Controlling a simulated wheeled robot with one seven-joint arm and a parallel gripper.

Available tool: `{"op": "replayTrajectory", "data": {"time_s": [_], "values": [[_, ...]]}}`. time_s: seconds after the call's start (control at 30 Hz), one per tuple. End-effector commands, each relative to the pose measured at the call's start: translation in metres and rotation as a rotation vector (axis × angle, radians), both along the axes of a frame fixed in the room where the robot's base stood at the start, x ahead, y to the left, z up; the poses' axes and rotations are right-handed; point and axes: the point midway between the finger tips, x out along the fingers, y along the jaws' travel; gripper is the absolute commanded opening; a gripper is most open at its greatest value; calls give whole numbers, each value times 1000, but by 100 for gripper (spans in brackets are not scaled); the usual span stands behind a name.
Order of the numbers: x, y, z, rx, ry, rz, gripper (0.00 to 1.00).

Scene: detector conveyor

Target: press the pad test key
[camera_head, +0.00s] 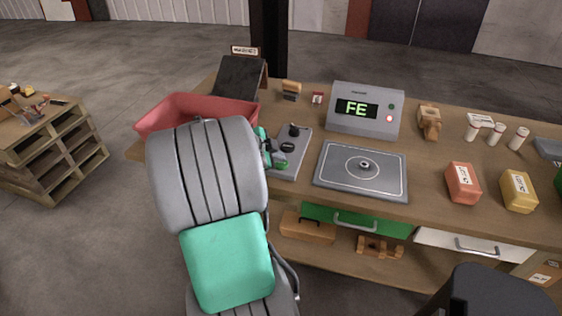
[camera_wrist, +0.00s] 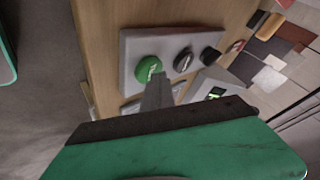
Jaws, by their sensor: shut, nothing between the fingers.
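A grey control box (camera_head: 300,140) stands on the bench, left of the grey sensing pad (camera_head: 330,180). It carries a round green key (camera_head: 281,164) with pale lettering too small to read, plus a dark knob and a black stick. The green key shows large in the wrist view (camera_wrist: 148,69), near the dark knob (camera_wrist: 183,60). My gripper (camera_wrist: 159,82) is shut and empty, its tip beside the lower edge of the green key. I cannot tell whether it touches. In the head view my arm hides most of the gripper. A small metal piece (camera_head: 364,164) sits mid-pad.
A grey display unit (camera_head: 365,98) behind the pad reads "FE" in green, with a red light lit. A red bin (camera_head: 180,105) stands at the bench's left. Red (camera_head: 462,183) and yellow (camera_head: 518,192) packs lie to the right. An open green drawer (camera_head: 320,213) is below.

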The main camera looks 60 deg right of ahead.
Motion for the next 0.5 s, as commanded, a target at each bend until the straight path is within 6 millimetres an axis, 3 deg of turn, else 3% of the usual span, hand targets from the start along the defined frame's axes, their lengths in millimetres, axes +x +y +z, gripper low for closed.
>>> {"op": "replayTrajectory", "data": {"time_s": [0.3,0.5], "values": [[0,0,16,0,0,0,0],[0,0,16,0,0,0,0]]}}
